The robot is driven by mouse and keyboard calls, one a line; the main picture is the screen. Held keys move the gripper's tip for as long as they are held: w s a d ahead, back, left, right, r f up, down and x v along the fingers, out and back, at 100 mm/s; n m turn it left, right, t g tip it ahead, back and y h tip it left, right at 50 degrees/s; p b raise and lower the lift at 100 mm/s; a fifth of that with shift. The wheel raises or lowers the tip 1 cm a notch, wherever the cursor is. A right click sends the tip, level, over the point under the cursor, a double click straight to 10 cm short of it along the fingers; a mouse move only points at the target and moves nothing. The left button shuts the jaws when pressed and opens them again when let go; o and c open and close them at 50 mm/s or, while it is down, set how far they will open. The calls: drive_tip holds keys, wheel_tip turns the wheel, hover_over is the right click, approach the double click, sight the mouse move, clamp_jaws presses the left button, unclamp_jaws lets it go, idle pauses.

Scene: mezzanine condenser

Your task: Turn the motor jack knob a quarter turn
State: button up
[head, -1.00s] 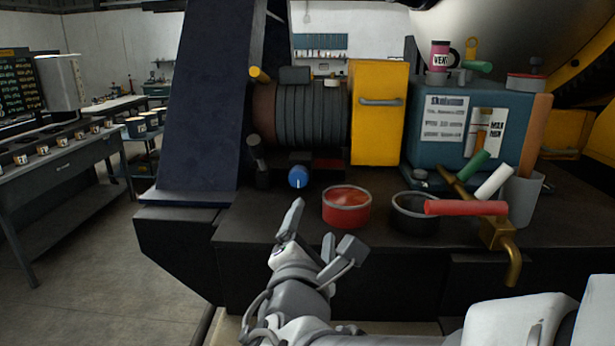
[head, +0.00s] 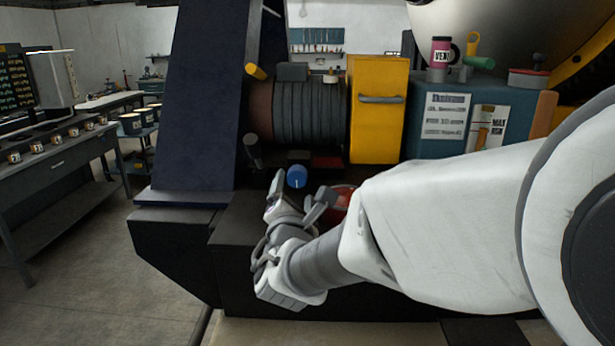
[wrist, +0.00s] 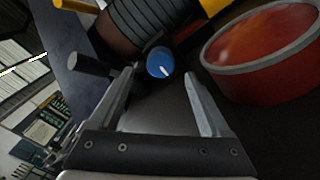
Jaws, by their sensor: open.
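The blue motor jack knob (head: 297,177) sits low in front of the ribbed motor (head: 310,112). It also shows in the wrist view (wrist: 160,64), where its face has a white line mark. My gripper (head: 301,187) is open and empty, close in front of the knob in the head view. In the wrist view the two fingers (wrist: 158,80) point toward the knob, which appears between and just beyond their tips. I cannot tell the exact gap. No contact with the knob shows.
A red bowl (wrist: 262,45) stands close to the right finger in the wrist view; my arm partly hides it in the head view. A dark cylinder (wrist: 88,64) is left of the knob. A yellow cabinet (head: 378,115) and blue box (head: 470,115) stand behind.

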sight(296, 181)
drive_tip(key=w, duration=0.6)
drive_tip(key=shift+w, duration=0.1)
clamp_jaws()
idle(0.3)
